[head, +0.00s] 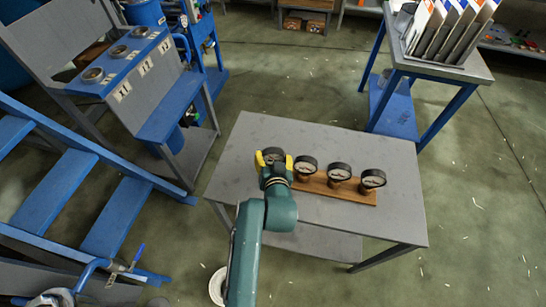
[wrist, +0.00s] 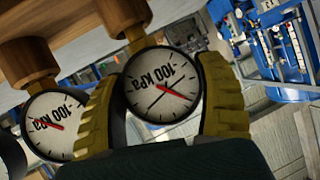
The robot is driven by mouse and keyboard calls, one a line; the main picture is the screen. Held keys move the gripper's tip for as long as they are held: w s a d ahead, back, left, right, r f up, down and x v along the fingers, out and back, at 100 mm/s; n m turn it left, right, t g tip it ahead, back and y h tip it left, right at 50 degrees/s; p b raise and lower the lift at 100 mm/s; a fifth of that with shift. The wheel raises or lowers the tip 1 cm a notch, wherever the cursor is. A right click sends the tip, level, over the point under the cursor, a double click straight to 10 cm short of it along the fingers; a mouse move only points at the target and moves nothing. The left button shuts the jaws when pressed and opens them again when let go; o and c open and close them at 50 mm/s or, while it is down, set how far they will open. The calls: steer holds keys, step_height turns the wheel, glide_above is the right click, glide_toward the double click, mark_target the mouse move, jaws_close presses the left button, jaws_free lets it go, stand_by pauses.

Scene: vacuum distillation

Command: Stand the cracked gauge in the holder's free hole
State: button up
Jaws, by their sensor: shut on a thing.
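My gripper (head: 273,164) is shut on a gauge (wrist: 162,85) over the left part of the grey table. In the wrist view, yellow fingers (wrist: 162,110) hold both sides of its round case. Its white face reads 100 kPa, with a red needle and a thin dark line across it. Its brass stem shows above the face, near the end of the wooden holder (head: 335,188). I cannot tell whether the stem is in a hole. Three other gauges stand in a row at the holder: left (head: 305,165), middle (head: 340,172) and right (head: 373,178).
The grey table (head: 400,218) is bare in front of and behind the holder. A blue panel (head: 122,62) with several round fittings stands at the left. A side table (head: 470,72) with upright folders is at the back right. Blue steps (head: 70,190) are at the left.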

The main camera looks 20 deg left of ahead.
steer(key=shift+f, duration=0.45)
steer(key=o, duration=1.2)
steer(key=shift+o, duration=0.2)
step_height(320, 180, up, 10)
